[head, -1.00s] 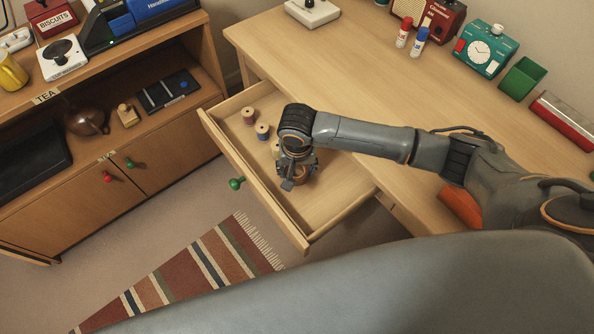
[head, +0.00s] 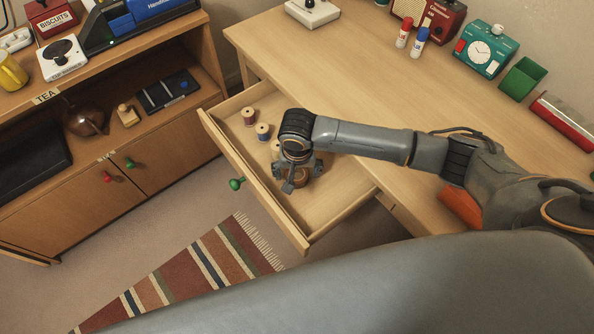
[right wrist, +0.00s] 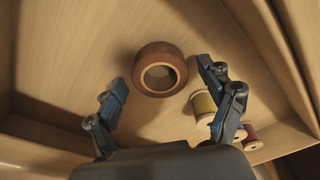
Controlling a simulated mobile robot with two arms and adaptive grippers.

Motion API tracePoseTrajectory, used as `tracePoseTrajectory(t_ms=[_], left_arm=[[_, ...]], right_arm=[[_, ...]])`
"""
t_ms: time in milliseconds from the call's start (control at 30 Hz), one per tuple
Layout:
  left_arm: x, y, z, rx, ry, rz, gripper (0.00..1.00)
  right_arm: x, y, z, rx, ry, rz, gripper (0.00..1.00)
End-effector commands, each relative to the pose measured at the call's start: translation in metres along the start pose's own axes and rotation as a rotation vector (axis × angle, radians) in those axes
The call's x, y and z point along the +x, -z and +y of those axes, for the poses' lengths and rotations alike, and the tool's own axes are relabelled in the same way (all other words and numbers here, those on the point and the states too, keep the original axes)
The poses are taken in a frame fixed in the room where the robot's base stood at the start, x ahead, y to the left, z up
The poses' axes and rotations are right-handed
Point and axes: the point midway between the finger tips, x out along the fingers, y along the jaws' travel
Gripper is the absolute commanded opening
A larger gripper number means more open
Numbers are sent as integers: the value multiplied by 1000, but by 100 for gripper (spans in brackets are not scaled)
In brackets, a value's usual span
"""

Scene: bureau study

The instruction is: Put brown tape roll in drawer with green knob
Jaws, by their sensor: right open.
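The drawer (head: 337,201) with the green knob (head: 237,183) is pulled out from the desk. The brown tape roll (right wrist: 157,50), a thick brown ring with a paler inner core, is inside it, on the drawer floor in the right wrist view. My right gripper (right wrist: 163,82) is open, its fingers spread to either side of the near part of the roll, with visible gaps between. In the head view my right gripper (head: 297,182) is low over the drawer and hides most of the roll. My left gripper is not in view.
Several thread spools lie in the drawer, including a yellow-green one (right wrist: 206,108) close by my right finger and a blue one (head: 263,131). The desk top (head: 340,75) is mostly clear. A cabinet (head: 150,155) stands at left, a striped rug (head: 190,275) below.

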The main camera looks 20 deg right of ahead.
Motion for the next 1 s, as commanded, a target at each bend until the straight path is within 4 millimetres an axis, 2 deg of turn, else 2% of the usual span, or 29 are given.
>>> tracePoseTrajectory(t_ms=[167,400,600,767,1000], left_arm=[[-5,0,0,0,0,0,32],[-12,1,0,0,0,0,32],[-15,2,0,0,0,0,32],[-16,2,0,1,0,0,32],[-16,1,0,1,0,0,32]], right_arm=[[-26,2,-1,0,4,3,81],[-79,1,-1,0,4,2,81],[-110,1,-1,0,2,2,81],[-119,0,0,0,1,0,81],[-120,0,0,0,1,0,81]])
